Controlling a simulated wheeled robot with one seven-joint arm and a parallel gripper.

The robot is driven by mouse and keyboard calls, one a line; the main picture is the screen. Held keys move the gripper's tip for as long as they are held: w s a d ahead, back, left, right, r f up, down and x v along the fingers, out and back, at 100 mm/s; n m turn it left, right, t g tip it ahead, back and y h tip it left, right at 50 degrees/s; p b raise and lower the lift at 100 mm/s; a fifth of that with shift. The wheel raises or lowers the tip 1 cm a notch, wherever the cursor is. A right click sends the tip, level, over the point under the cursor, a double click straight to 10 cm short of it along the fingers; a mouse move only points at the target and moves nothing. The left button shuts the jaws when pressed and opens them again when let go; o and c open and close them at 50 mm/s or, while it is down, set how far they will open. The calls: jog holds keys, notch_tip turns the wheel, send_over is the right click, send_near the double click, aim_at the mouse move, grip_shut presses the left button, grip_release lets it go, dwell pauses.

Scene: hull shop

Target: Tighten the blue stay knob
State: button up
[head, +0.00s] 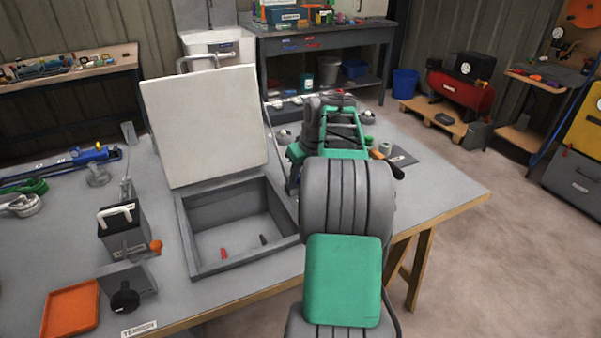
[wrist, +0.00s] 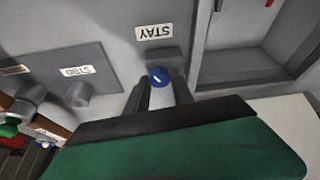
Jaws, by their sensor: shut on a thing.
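The blue stay knob (wrist: 159,77) shows in the wrist view, below a label reading STAY (wrist: 155,31). It has a small white mark on its face. My gripper (wrist: 159,90) has one finger on each side of the knob and is shut on it. In the head view my arm hides the knob and the fingertips. The open box (head: 236,230) with its white lid (head: 205,125) raised stands just left of my arm.
A label reading STBD and a grey knob (wrist: 79,94) sit beside the stay knob in the wrist view. On the bench are a black knob (head: 125,298) by a TENSION label, an orange tray (head: 70,310) and an orange-tipped lever (head: 155,246). The right bench corner is clear.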

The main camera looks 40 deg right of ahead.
grip_shut()
